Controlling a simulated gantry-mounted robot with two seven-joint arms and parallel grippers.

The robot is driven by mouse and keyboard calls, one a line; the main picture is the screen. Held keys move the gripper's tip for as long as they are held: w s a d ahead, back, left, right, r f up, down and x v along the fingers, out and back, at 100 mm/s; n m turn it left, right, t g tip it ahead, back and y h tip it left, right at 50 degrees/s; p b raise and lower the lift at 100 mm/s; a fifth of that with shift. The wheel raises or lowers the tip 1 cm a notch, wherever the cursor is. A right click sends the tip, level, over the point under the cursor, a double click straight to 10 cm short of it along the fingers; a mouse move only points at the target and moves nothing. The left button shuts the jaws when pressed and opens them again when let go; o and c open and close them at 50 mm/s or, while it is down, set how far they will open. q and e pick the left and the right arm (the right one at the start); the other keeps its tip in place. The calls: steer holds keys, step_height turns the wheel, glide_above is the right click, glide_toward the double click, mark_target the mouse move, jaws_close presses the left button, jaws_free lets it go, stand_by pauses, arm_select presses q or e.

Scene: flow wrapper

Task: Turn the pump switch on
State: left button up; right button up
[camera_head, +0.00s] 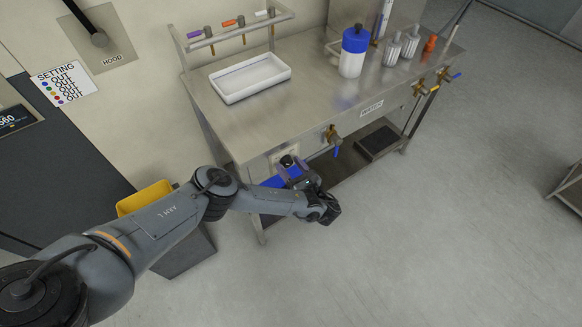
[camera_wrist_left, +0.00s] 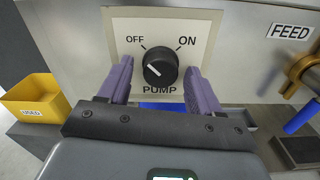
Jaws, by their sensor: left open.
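The pump switch is a round black knob (camera_wrist_left: 160,67) on a cream plate marked OFF at upper left, ON at upper right and PUMP below. Its white mark sits on the knob's left half, toward the OFF side. My left gripper (camera_wrist_left: 158,80) is open, with one purple finger on each side of the knob. I cannot tell whether the fingers touch it. In the head view the knob (camera_head: 287,160) shows on the bench's front panel, just beyond the left gripper (camera_head: 293,172). My right gripper is out of view.
A brass valve with a blue handle (camera_wrist_left: 300,118) is right of the plate, under the FEED label (camera_wrist_left: 291,32). A yellow USED bin (camera_wrist_left: 36,100) stands at left. The bench top (camera_head: 300,107) holds a white tray (camera_head: 250,78) and bottles.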

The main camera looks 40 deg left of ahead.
arm_select(q)
steer(key=c, duration=1)
steer(key=shift+c, duration=0.2)
